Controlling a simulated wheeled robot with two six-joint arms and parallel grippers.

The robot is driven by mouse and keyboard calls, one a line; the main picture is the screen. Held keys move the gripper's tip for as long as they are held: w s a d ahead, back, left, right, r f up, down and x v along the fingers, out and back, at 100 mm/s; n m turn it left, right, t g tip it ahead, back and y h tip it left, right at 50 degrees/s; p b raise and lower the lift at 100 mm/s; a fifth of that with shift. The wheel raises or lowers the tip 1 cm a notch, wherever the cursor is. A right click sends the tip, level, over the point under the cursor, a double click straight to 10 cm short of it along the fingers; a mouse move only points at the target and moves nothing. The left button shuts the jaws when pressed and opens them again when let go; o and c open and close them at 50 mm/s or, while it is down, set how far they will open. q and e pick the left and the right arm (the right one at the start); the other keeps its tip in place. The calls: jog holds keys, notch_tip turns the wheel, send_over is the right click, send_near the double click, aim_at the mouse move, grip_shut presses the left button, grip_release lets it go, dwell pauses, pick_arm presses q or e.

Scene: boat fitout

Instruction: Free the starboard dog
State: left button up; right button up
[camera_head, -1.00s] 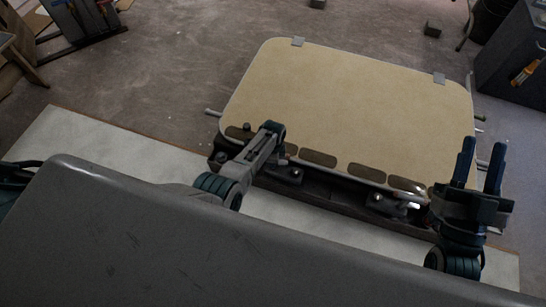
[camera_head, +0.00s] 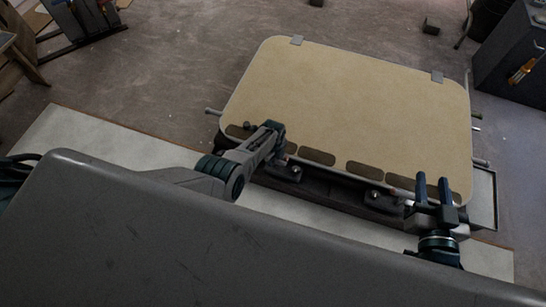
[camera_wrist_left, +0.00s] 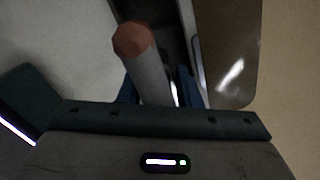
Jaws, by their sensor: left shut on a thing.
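The tan hatch lid (camera_head: 350,105) lies flat with rounded corners in the head view. Two dog mounts with bolts sit along its near edge, a left one (camera_head: 288,172) and a right one (camera_head: 376,198). I cannot tell which is the starboard dog. My left gripper (camera_head: 276,143) is at the left mount and hides part of it. In the left wrist view, a pale round handle (camera_wrist_left: 150,75) with a reddish-brown tip is between its blue fingers, and the gripper is shut on it. My right gripper (camera_head: 433,183) is open and empty, fingers up, by the lid's near right corner.
Two grey hinges (camera_head: 297,41) (camera_head: 437,77) sit on the far edge. A dark frame (camera_head: 495,205) sticks out at the right. A grey cabinet (camera_head: 510,60) stands at far right.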

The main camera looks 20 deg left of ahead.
dwell(0.4)
pick_arm(q)
jog(key=o, duration=0.9)
jog(key=shift+o, duration=0.2)
jog(key=shift+w, duration=0.1)
